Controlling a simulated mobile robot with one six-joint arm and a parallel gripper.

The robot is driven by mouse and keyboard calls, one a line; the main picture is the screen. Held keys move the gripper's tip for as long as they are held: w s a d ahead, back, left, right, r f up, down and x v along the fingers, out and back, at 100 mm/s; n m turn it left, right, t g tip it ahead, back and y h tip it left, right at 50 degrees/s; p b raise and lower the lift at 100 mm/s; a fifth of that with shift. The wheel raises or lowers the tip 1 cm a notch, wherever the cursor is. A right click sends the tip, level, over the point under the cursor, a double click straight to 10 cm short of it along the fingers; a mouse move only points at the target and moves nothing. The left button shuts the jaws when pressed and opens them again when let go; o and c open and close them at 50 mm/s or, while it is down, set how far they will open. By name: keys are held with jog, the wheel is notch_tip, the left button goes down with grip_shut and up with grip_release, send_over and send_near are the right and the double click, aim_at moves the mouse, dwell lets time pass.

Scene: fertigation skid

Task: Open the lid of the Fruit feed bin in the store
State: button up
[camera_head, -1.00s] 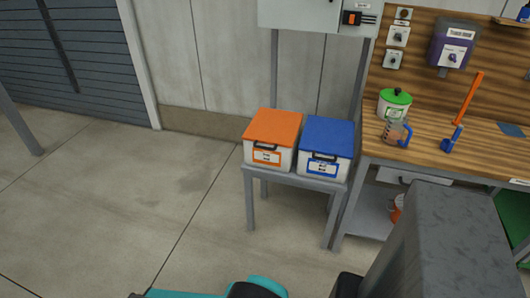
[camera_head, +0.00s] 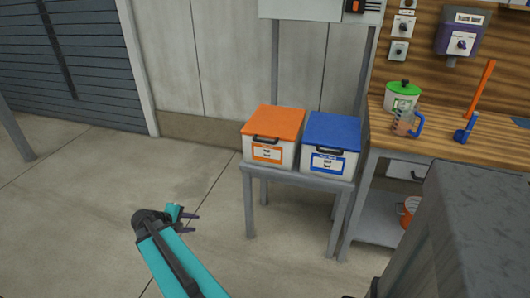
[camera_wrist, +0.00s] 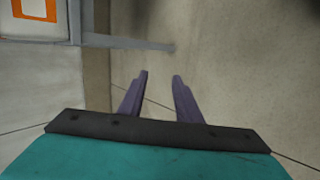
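Two white bins stand side by side on a small grey stand (camera_head: 300,180). The left bin (camera_head: 287,155) has an orange lid (camera_head: 273,121) and an orange-bordered label. The right bin (camera_head: 345,168) has a blue lid (camera_head: 333,132) and a blue-bordered label. Both lids are closed, each with a dark handle at its front. The label words are too small to read, so I cannot tell which is Fruit feed. My gripper (camera_head: 191,222) is open and empty, left of the stand and apart from it. In the wrist view its fingers (camera_wrist: 160,78) are spread, with an orange-bordered label (camera_wrist: 36,10) at top left.
A wooden workbench (camera_head: 480,150) stands right of the bins, holding a green-lidded pot (camera_head: 402,96) and a measuring jug (camera_head: 406,122). A grey control box (camera_head: 315,8) is above the bins. The concrete floor to the left is clear.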

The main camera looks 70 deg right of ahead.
jog(key=s+d+r+m+h+b, duration=0.1)
jog(key=s+d+r+h+b, duration=0.2)
jog(key=d, duration=0.4)
jog(key=s+d+r+b, duration=0.1)
jog(key=d+r+b, duration=0.1)
jog(key=d+r, duration=0.4)
jog(key=m+g+h+b, duration=0.1)
jog(key=g+h+b, duration=0.3)
jog(key=b, duration=0.1)
send_near(264, 142)
jog(key=v, duration=0.3)
jog(key=shift+s+r, duration=0.1)
jog(key=shift+r, duration=0.2)
jog(key=x, duration=0.9)
jog(key=b+x, duration=0.1)
jog(key=x, duration=0.3)
jog(key=shift+d+f, duration=0.35)
jog(key=shift+f, duration=0.1)
